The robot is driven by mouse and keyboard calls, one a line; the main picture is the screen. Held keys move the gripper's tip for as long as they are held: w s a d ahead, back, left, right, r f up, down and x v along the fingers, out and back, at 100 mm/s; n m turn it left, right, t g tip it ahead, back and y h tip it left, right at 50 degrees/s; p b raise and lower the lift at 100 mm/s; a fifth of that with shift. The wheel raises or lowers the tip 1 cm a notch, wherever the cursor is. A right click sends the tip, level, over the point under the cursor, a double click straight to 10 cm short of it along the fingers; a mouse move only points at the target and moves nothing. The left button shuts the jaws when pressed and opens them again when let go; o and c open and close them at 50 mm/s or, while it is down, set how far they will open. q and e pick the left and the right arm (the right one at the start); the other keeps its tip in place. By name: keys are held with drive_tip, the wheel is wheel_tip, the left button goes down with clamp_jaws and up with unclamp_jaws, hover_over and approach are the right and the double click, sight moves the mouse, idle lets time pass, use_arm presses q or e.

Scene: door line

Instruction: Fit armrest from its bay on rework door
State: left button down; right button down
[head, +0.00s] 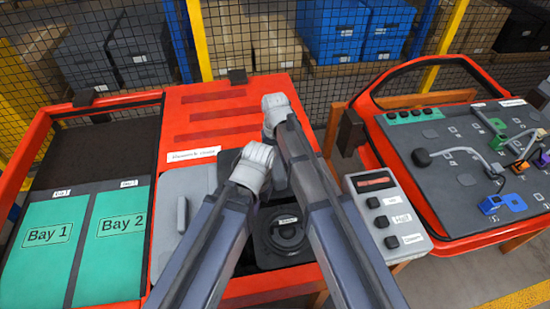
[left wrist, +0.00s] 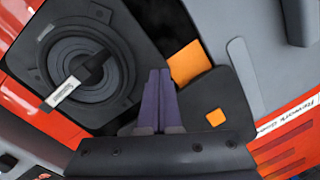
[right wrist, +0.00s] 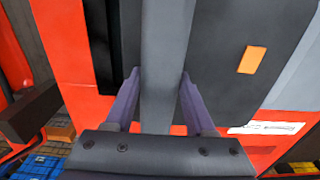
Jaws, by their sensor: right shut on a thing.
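My right gripper (head: 275,103) is the upper one, over the rework door (head: 250,92). In the right wrist view its fingers (right wrist: 158,100) are shut on a long grey bar, which looks like the armrest (right wrist: 166,50), above the door's dark panel. In the head view the arms hide most of this bar. My left gripper (head: 255,160) is lower, over the door's middle. In the left wrist view its fingers (left wrist: 157,100) are together with nothing visible between them, beside a round speaker (left wrist: 80,70). Bay 1 (head: 45,240) and Bay 2 (head: 120,230) look empty.
A grey control box (head: 385,215) with a red display stands right of the rework door. Another red-framed door panel (head: 440,165) with switches and coloured connectors is farther right. A mesh fence with yellow posts (head: 198,40) runs behind, with bins and boxes beyond it.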

drive_tip(key=shift+c, duration=0.8)
unclamp_jaws()
use_arm(q)
drive_tip(key=shift+r, duration=0.1)
use_arm(e)
drive_tip(key=shift+r, duration=0.1)
wheel_tip(320, 180, up, 8)
drive_tip(key=p, duration=0.8)
use_arm(q)
wheel_tip(320, 180, up, 8)
drive_tip(key=shift+f, duration=0.2)
use_arm(e)
drive_tip(key=shift+f, duration=0.2)
